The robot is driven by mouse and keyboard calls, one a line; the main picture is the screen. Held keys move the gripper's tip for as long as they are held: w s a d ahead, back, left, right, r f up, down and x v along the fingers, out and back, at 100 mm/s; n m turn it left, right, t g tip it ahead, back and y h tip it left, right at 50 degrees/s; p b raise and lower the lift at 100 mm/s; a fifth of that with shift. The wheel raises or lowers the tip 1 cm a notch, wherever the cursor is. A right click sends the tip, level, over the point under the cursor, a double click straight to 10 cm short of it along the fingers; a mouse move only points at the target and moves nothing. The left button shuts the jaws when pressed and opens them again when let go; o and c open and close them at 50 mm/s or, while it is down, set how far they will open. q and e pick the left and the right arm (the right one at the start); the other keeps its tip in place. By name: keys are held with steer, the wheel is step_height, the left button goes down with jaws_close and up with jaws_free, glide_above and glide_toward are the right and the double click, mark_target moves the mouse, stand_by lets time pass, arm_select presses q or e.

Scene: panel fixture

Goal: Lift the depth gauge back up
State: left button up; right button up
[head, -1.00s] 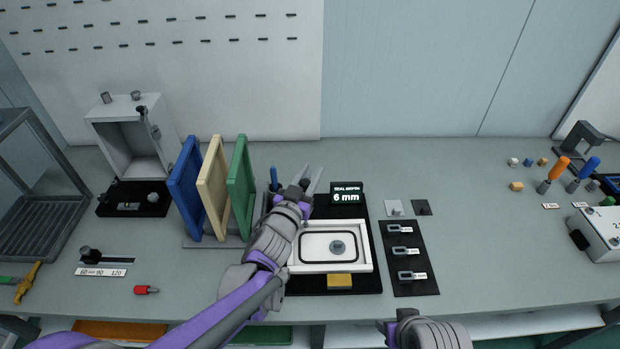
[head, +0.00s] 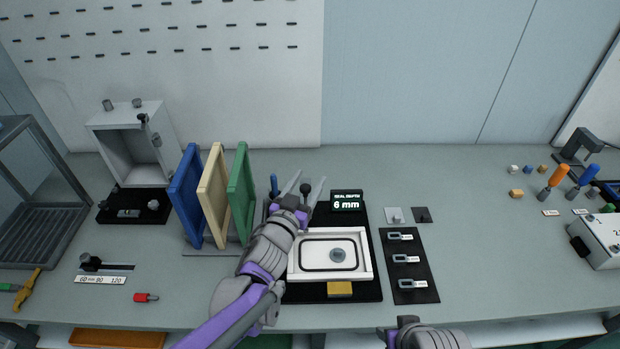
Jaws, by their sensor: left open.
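My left gripper (head: 306,184) is open at the back of the black fixture base (head: 362,287). A black round knob (head: 306,188) shows between its two fingers, apparently the depth gauge's top. The gripper and wrist hide the rest of the gauge, and I cannot tell whether the fingers touch it. A small display (head: 347,201) right of the gripper reads "SEAL DEPTH 6 mm". The white panel (head: 366,243) with a dark seal loop and a grey disc lies in front of it. My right gripper (head: 388,336) is only partly visible at the bottom edge.
Blue, cream and green upright panels (head: 241,195) stand close left of my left arm. A blue-handled tool (head: 274,184) is beside the gripper. A black board (head: 409,268) with several tagged pieces lies to the right.

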arm_select(q)
steer(key=v, duration=0.9)
steer(key=shift+b, duration=0.4)
steer(key=shift+s, duration=0.1)
steer(key=s+a+f+n+g+y+p, duration=0.1)
steer(key=s+a+f+n+g+y, duration=0.2)
steer(key=a, duration=0.4)
steer(key=s+a+f+n+g+y+p, duration=0.1)
steer(key=s+a+f+n+y, duration=0.15)
steer(key=a+y, duration=0.35)
steer(key=s+f+g+h, duration=0.1)
steer(key=s+f+g, duration=0.2)
steer(key=s, duration=0.4)
steer(key=s+a+f+m+g+h, duration=0.1)
steer(key=s+g, duration=0.3)
steer(key=s, duration=0.4)
steer(key=shift+a+f+p, duration=0.35)
steer(key=shift+f+p, duration=0.1)
steer(key=shift+f, duration=0.4)
